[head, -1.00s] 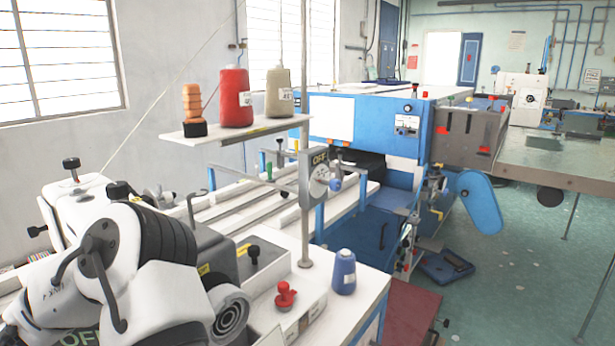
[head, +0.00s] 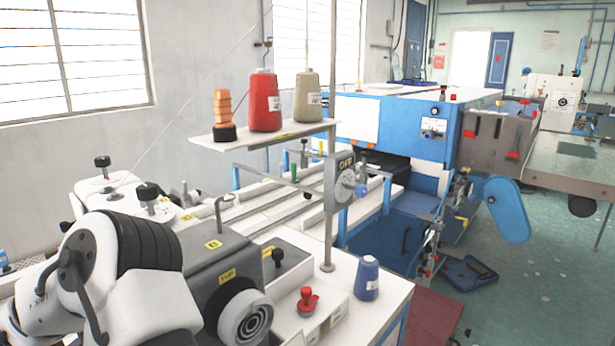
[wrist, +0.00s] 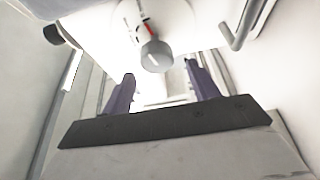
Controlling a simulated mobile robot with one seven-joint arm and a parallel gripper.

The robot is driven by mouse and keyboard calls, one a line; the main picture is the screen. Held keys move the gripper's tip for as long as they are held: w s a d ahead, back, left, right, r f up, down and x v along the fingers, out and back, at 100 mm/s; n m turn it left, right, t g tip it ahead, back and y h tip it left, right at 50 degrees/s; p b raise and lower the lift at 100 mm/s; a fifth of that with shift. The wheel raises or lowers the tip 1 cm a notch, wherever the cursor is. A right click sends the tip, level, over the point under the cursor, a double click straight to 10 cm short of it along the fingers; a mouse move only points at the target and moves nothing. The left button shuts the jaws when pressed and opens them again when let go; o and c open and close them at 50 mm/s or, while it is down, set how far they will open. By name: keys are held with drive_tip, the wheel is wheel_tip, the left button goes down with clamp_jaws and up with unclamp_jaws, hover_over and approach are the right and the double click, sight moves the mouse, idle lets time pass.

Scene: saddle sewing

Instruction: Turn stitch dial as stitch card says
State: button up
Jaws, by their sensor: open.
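In the wrist view my gripper (wrist: 160,72) is open, its two purple fingers spread apart with nothing between the tips. A grey round knob (wrist: 155,56) with a white mark shows just past the fingertips, on a white surface with a red mark beside it. I cannot tell whether this knob is the stitch dial. No stitch card can be made out. My gripper is not visible in the head view.
A grey box marked OFF (head: 344,183) stands on a post. Red (head: 265,102) and beige (head: 307,98) cones stand on a shelf. A red knob (head: 308,301) and a blue spool (head: 366,278) are on the white table. A bent metal rod (wrist: 243,25) is right of my fingers.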

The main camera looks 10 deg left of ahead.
drive_tip(key=shift+s+a+f, duration=0.1)
drive_tip(key=shift+s+a, duration=0.1)
drive_tip(key=shift+s, duration=0.25)
drive_tip(key=n+g+h+p, duration=0.1)
drive_tip(key=n+g+p, duration=0.1)
drive_tip(key=n, duration=0.2)
drive_tip(key=n+g+h+p, duration=0.2)
drive_tip(key=n+p, duration=0.1)
drive_tip(key=n, duration=0.2)
drive_tip(key=n+g+h+p, duration=0.1)
drive_tip(key=n+g+p, duration=0.1)
drive_tip(key=n+p, duration=0.1)
drive_tip(key=shift+a+r+n, duration=0.15)
drive_tip(key=shift+r+n, duration=0.1)
drive_tip(key=shift+n, duration=0.45)
idle(0.4)
